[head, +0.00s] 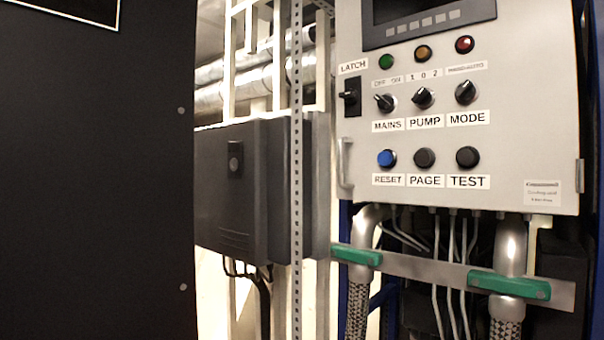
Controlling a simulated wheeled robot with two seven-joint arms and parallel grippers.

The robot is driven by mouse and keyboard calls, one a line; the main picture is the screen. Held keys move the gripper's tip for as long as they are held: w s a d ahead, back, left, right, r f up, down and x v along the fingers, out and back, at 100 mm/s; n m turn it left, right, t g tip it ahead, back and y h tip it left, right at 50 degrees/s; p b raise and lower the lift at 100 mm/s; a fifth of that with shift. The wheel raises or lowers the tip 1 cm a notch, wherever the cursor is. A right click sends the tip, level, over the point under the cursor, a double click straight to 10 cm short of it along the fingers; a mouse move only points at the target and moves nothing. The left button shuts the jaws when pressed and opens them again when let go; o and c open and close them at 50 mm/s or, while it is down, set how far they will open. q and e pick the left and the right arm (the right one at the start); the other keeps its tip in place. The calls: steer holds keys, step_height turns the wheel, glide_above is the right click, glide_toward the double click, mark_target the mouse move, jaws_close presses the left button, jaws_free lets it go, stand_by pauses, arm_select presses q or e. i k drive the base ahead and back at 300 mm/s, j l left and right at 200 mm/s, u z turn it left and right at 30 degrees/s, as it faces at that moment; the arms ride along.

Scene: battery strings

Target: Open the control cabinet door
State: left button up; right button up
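The control cabinet (530,110) is a light grey box at the upper right in the head view. Its door looks shut. A black latch (350,97) labelled LATCH sits at the door's left edge. A pale vertical handle (345,163) is below the latch on the same edge. A hinge (580,173) shows at the right edge. The door carries knobs labelled MAINS, PUMP and MODE, buttons labelled RESET, PAGE and TEST, several small lamps and a dark screen (430,15). Neither of my grippers is in view.
A large black panel (100,180) fills the left side. A dark grey box (228,190) and a perforated metal post (296,170) stand left of the cabinet. Below it are pipes, cables and a metal bar (425,274) with green clamps (508,286).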

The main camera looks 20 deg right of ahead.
mark_target(521, 123)
steer(key=z, duration=1.45)
